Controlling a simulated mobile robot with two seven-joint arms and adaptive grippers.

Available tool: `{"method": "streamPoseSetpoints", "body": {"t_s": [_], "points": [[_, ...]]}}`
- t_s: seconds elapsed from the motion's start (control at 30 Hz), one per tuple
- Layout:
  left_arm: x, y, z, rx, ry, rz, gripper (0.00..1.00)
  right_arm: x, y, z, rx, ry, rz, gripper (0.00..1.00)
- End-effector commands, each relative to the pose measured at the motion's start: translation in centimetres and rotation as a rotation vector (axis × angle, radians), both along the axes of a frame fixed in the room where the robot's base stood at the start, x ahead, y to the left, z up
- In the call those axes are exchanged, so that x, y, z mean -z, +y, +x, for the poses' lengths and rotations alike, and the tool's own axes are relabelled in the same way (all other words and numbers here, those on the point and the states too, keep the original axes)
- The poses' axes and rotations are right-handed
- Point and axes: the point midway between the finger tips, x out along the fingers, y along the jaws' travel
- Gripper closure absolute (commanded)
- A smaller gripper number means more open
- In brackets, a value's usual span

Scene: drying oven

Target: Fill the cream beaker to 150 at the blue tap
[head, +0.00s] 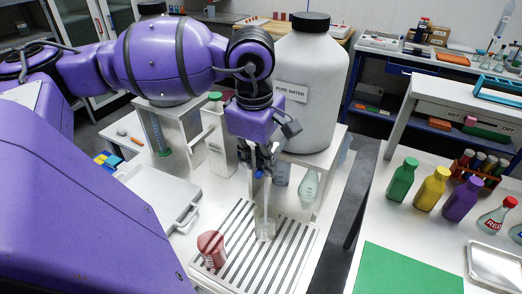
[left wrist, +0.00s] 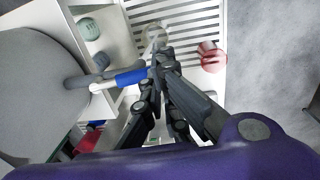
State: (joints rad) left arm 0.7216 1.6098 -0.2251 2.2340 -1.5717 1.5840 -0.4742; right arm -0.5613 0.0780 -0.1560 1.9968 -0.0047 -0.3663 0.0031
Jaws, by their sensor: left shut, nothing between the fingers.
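A small pale, clear-walled beaker (head: 265,229) stands upright on the slatted drain tray (head: 285,245), below the tap; it also shows in the left wrist view (left wrist: 155,31). Its markings and water level are too small to read. A thin pale vertical streak runs above it; I cannot tell whether it is water. The blue tap lever (left wrist: 130,77) is in the left wrist view, with a bit of blue (head: 260,173) in the head view. My left gripper (head: 264,168) is shut and empty, pointing down at the tap, its fingertips (left wrist: 160,62) close beside the lever.
The big white water tank (head: 308,95) stands behind the tap. A greyish beaker (head: 281,173) and a pale green flask (head: 308,186) are near the tap. Colored bottles (head: 402,180) stand on the right bench.

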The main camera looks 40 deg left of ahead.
Motion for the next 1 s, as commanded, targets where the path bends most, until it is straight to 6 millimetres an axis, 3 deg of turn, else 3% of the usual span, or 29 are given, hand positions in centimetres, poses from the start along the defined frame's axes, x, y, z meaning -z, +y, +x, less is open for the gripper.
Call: {"method": "streamPoseSetpoints", "body": {"t_s": [0.57, 1.0], "points": [[0.0, 0.0, 0.0, 0.0, 0.001, 0.0, 1.0, 0.3, -0.2, -1.1, 0.005, 0.018, -0.002, 0.31], [-0.1, 0.0, 0.0, 0.0, 0.0, 0.0, 1.0, 0.1, -0.1, -0.5, 0.003, 0.008, 0.0, 0.31]]}}
